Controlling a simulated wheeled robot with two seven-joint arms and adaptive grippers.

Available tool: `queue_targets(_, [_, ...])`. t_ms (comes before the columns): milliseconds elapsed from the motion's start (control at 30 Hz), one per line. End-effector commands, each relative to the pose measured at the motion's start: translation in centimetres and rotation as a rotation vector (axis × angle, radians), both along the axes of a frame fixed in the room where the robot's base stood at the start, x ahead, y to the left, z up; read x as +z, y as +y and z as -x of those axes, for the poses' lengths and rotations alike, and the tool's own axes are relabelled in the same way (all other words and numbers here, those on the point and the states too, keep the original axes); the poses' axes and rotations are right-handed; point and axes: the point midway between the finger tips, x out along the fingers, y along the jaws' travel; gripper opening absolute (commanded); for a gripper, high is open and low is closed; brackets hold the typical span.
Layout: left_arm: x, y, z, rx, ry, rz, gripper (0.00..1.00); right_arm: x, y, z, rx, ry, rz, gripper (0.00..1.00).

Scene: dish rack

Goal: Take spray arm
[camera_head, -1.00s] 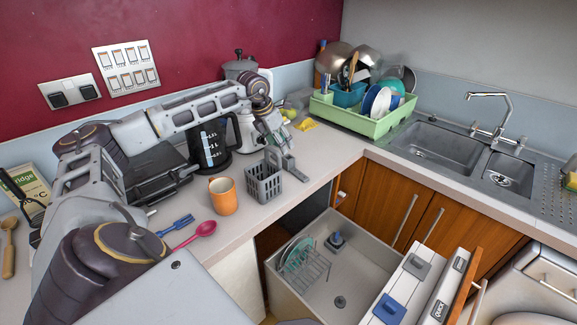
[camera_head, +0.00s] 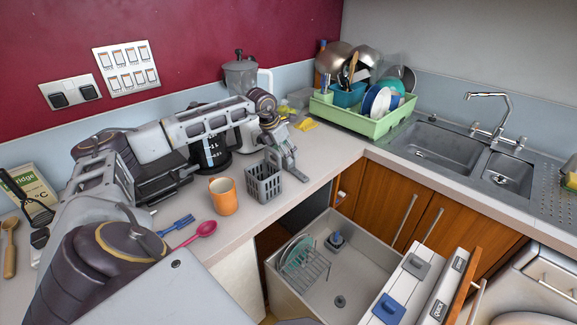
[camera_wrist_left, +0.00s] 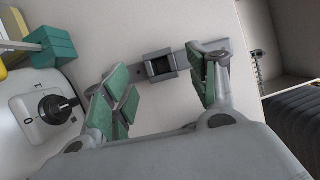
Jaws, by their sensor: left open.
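The spray arm (camera_head: 291,160) is a grey bar with a square socket. It lies on the counter near its front edge, just right of the grey cutlery basket. In the left wrist view the spray arm (camera_wrist_left: 160,66) shows its square hub between my finger pads. My left gripper (camera_head: 279,138) is low over the counter, right at the spray arm. In the wrist view the left gripper (camera_wrist_left: 165,86) is open, with one green-padded finger on each side of the hub. Whether the pads touch it I cannot tell. My right gripper is not in view.
The cutlery basket (camera_head: 263,183) and an orange mug (camera_head: 223,196) stand close by on the left. A coffee pot (camera_head: 211,150) stands behind them. A green dish rack (camera_head: 366,124) fills the back corner. The open dishwasher (camera_head: 344,277) lies below the counter edge.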

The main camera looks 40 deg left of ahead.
Motion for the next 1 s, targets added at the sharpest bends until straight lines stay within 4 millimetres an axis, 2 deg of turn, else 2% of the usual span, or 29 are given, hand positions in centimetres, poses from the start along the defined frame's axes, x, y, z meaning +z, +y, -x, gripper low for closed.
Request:
queue_targets(167, [-1.8, -0.4, -0.8, -0.001, 0.001, 0.002, 0.59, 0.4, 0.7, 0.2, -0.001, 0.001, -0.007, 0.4])
queue_targets(400, [-3.6, -0.5, -1.6, 0.0, 0.0, 0.001, 0.59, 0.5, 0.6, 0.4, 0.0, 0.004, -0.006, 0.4])
queue_targets(900, [-3.8, -0.4, -1.6, 0.0, 0.0, 0.001, 0.59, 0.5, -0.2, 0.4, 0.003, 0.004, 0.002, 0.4])
queue_targets(1000, [-3.8, -0.4, -1.6, 0.0, 0.0, 0.001, 0.46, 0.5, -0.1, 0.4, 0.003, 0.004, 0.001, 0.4])
